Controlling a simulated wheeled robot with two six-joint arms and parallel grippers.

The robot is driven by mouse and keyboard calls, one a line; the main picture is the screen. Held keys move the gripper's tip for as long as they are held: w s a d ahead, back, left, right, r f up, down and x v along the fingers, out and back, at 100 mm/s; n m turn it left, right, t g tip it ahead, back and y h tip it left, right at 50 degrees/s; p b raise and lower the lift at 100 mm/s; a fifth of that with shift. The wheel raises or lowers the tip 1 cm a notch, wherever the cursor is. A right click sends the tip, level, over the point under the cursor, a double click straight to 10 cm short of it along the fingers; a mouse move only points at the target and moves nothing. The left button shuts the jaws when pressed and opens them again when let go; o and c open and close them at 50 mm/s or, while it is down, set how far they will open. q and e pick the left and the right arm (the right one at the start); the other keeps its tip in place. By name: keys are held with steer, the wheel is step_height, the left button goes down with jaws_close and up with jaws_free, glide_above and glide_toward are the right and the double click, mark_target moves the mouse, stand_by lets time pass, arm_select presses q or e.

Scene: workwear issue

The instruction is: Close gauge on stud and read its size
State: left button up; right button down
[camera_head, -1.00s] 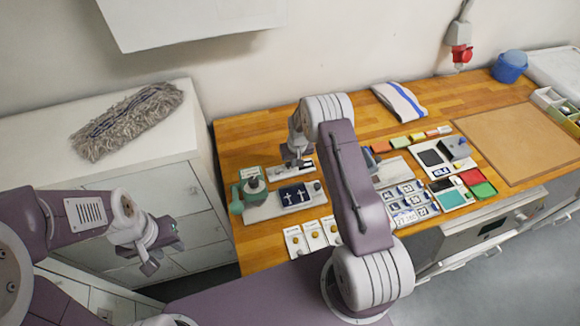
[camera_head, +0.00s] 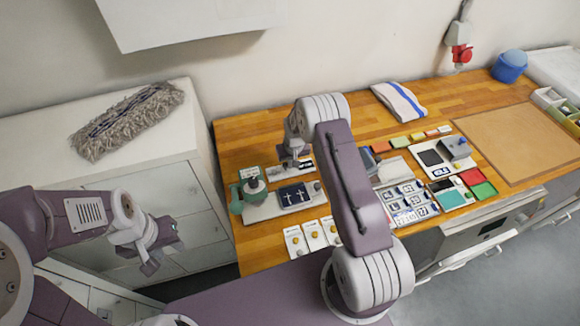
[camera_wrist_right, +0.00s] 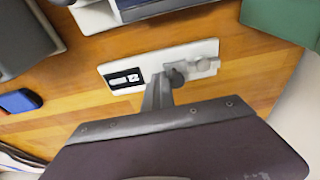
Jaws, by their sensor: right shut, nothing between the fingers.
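The gauge (camera_wrist_right: 122,79), with a dark display whose digits are too small to read, lies on a white plate (camera_wrist_right: 108,69) in the right wrist view. A grey jaw-like part (camera_wrist_right: 200,66) and a small dark round piece (camera_wrist_right: 177,79) sit at the plate's right. I cannot tell whether the round piece is the stud. My right gripper (camera_wrist_right: 160,88) is shut and empty, its tips over or against the plate's near edge beside the round piece; contact is unclear. In the head view my left gripper (camera_head: 160,258) hangs away from the worktop, its opening unclear.
A green pot-like object (camera_head: 250,190) and a dark blue marked panel (camera_head: 300,194) stand near the plate. White cards with yellow dots (camera_head: 295,241) lie in front. A tray of marked tiles (camera_head: 408,203) is right of my right arm. The brown mat (camera_head: 515,140) is clear.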

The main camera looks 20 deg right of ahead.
steer(key=shift+d, duration=0.6)
steer(key=shift+r, duration=0.15)
step_height(320, 180, up, 8)
steer(key=p, duration=0.4)
steer(key=shift+p, duration=0.4)
steer(key=shift+f, duration=0.2)
